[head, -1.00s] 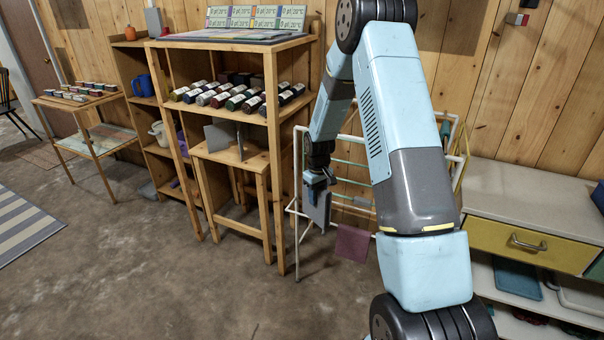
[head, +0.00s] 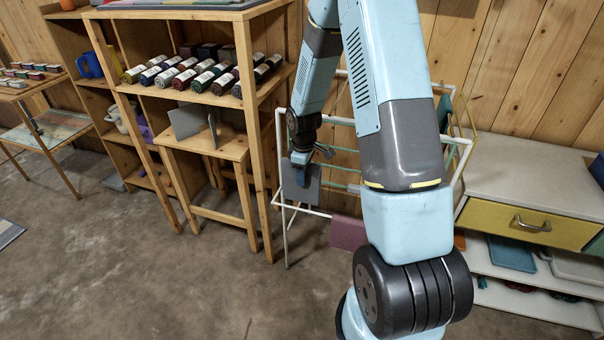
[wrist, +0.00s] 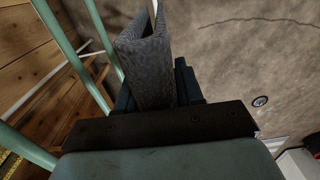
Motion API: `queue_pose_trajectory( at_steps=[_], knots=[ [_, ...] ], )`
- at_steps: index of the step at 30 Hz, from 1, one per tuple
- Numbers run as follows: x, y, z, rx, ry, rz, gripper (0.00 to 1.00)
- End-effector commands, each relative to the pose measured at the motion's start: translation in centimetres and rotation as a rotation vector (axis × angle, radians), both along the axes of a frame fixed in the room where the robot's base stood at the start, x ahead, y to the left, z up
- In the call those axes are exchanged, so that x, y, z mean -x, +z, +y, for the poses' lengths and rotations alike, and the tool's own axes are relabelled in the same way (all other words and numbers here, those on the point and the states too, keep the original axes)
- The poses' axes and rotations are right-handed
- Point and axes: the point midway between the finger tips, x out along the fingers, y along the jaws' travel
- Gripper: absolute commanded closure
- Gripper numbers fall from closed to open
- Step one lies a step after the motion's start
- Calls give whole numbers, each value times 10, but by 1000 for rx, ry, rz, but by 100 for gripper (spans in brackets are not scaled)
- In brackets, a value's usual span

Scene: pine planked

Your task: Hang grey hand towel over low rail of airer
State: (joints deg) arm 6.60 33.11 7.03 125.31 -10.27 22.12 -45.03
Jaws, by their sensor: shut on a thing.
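My gripper (head: 301,160) points down at the left end of the white airer (head: 281,150). It is shut on the grey hand towel (head: 302,188), which hangs below it as a flat panel. The airer's low white rail (head: 312,211) shows near the towel's bottom edge; I cannot tell whether they touch. In the wrist view the towel (wrist: 150,70) stands folded between the jaws (wrist: 158,95). A thin pale bar end (wrist: 155,8) shows at its fold. Green airer rails (wrist: 85,45) run to the left of the towel there.
A maroon cloth (head: 348,233) hangs lower on the airer, right of the towel. A wooden shelf unit (head: 258,190) with rows of labelled bottles stands close on the left. A cabinet with a yellow drawer (head: 505,222) stands on the right. The floor in front (head: 170,285) is clear.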

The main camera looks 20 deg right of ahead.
Motion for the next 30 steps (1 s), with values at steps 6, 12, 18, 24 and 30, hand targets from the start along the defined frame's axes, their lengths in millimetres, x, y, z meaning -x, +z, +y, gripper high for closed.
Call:
queue_pose_trajectory(
  at_steps=[6,12,18,24,30],
  knots=[
    [1,-2,-1,0,1,0,80],
    [1,-13,-3,0,-2,1,80],
    [1,-25,-4,-1,-4,1,80],
    [1,-30,-5,0,-7,0,80],
    [1,-30,-5,0,-7,0,80]
  ],
)
